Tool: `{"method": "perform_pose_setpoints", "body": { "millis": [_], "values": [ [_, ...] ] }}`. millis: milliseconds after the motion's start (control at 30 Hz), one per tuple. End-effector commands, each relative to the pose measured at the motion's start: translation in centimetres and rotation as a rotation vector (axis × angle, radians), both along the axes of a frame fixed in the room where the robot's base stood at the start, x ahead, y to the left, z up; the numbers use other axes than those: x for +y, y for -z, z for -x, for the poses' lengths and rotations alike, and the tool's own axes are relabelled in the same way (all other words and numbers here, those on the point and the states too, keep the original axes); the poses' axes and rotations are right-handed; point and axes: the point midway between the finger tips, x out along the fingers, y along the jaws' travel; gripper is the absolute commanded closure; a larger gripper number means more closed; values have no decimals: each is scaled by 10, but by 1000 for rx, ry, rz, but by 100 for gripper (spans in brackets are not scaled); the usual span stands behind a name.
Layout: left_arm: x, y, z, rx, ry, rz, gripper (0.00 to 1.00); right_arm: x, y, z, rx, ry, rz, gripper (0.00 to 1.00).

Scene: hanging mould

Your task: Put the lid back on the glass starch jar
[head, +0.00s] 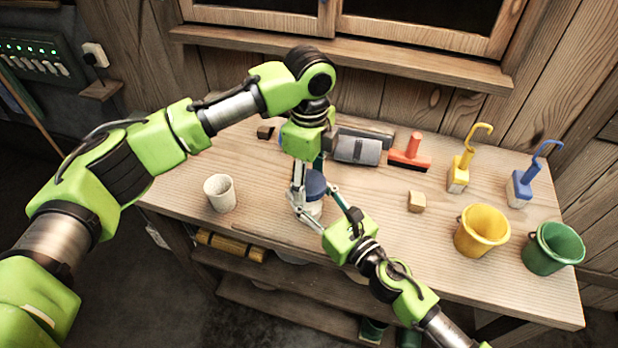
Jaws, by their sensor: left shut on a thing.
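A dark blue round lid (316,184) shows at the middle of the workbench, directly over the glass jar (314,208). My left gripper (308,187) points down from above and is shut on the lid. Whether the lid touches the jar's rim cannot be made out. My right gripper (319,204) comes in from the lower right, with its fingers on either side of the jar. Whether they press on the glass is not clear. The grippers hide much of the jar and lid.
A whitish cup (220,193) stands left of the jar. A grey roller (357,150), red brush (409,154) and yellow (459,176) and blue (520,188) hooked tools are behind.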

Motion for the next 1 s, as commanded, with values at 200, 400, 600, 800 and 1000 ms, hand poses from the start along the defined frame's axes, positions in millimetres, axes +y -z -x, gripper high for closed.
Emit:
{"method": "perform_pose_setpoints", "body": {
  "millis": [200, 400, 600, 800, 1000],
  "values": [
    [0, 4, 0, 0, 0, 0, 65, 0, -1, 0, -1, 0, 0, 94],
    [0, 7, 0, 0, -1, 0, 65, 0, -1, 0, -1, 0, -1, 94],
    [0, 12, 0, 1, -2, -2, 65, 0, -1, 0, -2, -1, -1, 94],
    [1, 17, 1, 3, -4, -5, 64, 1, -2, 0, -2, -3, -4, 94],
    [2, 18, 0, 2, -7, -5, 64, 2, -2, 1, -2, -5, -8, 94]
  ]
}}
